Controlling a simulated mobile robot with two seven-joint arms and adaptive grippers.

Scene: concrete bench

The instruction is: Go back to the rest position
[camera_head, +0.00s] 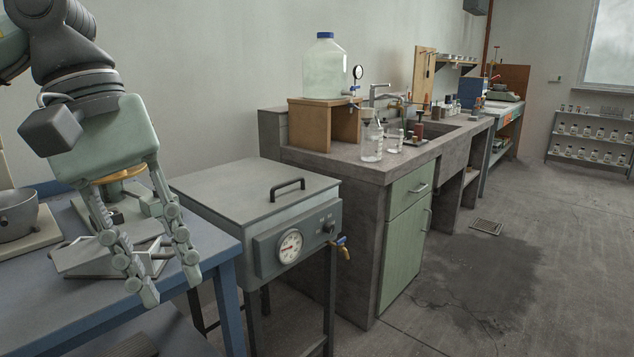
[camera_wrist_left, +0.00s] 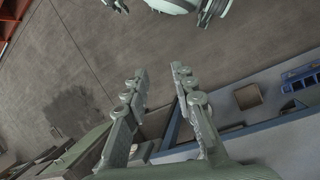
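My left gripper (camera_head: 168,296) hangs from the left side of the head view, its fingers pointing down in front of the blue table (camera_head: 103,319). The two fingers are spread apart with nothing between them. The left wrist view also shows the gripper (camera_wrist_left: 159,72), its fingertips apart and empty, with concrete floor beyond. At the top of that view is a pale green and dark part (camera_wrist_left: 172,5) that looks like part of my own body. My right gripper cannot be made out for certain in either view.
A grey metal box with a dial gauge (camera_head: 290,247) stands right of the blue table. The concrete bench (camera_head: 345,167) carries a large bottle (camera_head: 324,70) on a wooden stand and smaller glassware. A grey pot (camera_head: 17,214) sits at far left.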

